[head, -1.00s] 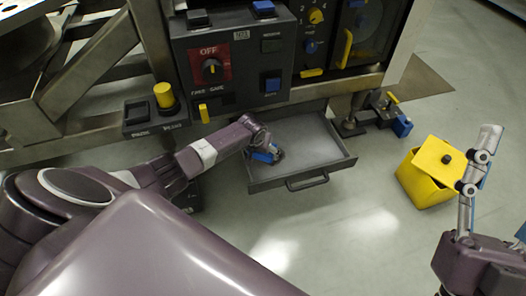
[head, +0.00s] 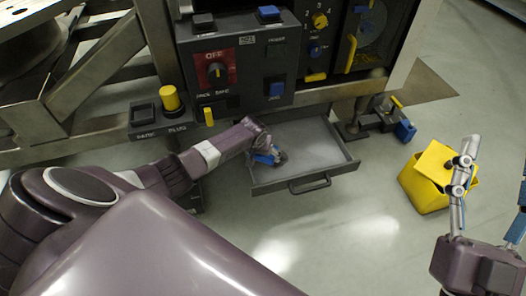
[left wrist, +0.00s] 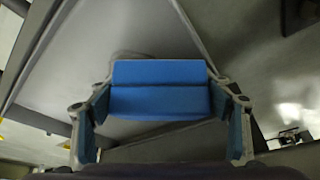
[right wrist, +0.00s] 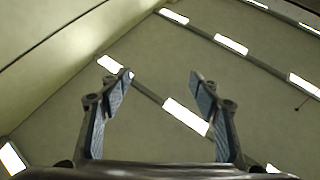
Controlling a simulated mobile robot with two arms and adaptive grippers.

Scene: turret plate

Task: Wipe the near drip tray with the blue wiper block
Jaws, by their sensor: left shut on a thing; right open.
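The near drip tray (head: 313,145) is a grey pulled-out drawer with a front handle, below the control panel. My left gripper (head: 268,156) is inside the tray's left part in the head view. It is shut on the blue wiper block (left wrist: 160,88), which sits between both fingers in the left wrist view. The block's underside is hidden, so I cannot tell whether it touches the tray floor. My right gripper (right wrist: 150,92) is open and empty, held up away from the tray at the right of the head view.
A yellow bin (head: 424,180) stands on the floor right of the tray. The control panel (head: 240,65) with knobs and buttons rises behind the tray. A small fixture with a blue part (head: 405,130) sits right of the tray. The floor in front is clear.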

